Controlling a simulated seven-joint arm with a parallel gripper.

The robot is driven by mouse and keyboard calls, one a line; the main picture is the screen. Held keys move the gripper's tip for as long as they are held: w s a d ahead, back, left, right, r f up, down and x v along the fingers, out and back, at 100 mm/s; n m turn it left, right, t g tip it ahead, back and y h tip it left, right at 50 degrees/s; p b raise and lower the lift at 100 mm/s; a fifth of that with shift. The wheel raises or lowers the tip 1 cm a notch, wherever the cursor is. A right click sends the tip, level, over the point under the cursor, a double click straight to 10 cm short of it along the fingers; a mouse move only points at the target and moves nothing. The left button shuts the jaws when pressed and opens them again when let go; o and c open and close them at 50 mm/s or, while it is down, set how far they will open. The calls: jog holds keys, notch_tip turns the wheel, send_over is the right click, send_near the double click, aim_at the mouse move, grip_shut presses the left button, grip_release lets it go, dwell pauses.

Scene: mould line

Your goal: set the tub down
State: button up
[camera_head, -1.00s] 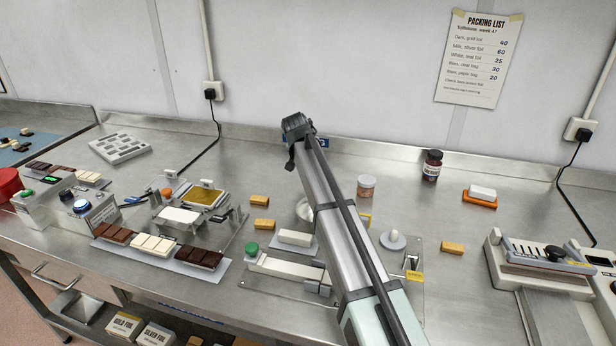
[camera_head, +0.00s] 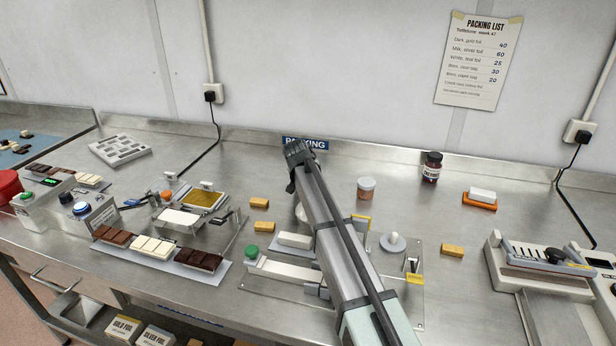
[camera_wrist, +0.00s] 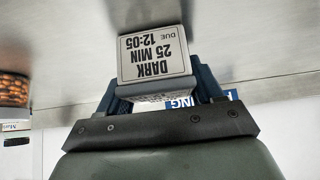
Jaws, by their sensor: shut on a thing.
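My gripper (camera_wrist: 154,92) is shut on a small grey block (camera_wrist: 155,52) in the wrist view. The block's label reads "DARK 25 MIN DUE 12:05", upside down. Both dark fingers press its sides. In the head view the wrist end of my arm hides the fingers and block, in front of the PACKING sign (camera_head: 306,143). I cannot tell whether the block touches the counter. A small clear tub (camera_head: 366,188) with brown contents stands upright on the counter, right of my arm. A container of brown pieces shows at the left edge of the wrist view (camera_wrist: 13,88).
A dark jar (camera_head: 432,167) and an orange holder with a white block (camera_head: 480,198) stand right of the tub. Yellow blocks (camera_head: 452,250), a foil press (camera_head: 203,199) and a chocolate tray (camera_head: 178,263) lie around. The steel counter (camera_head: 262,170) is bare left of my wrist.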

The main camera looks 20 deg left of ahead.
jog(key=o, duration=1.2)
jog(key=shift+r, duration=0.1)
jog(key=v, duration=1.2)
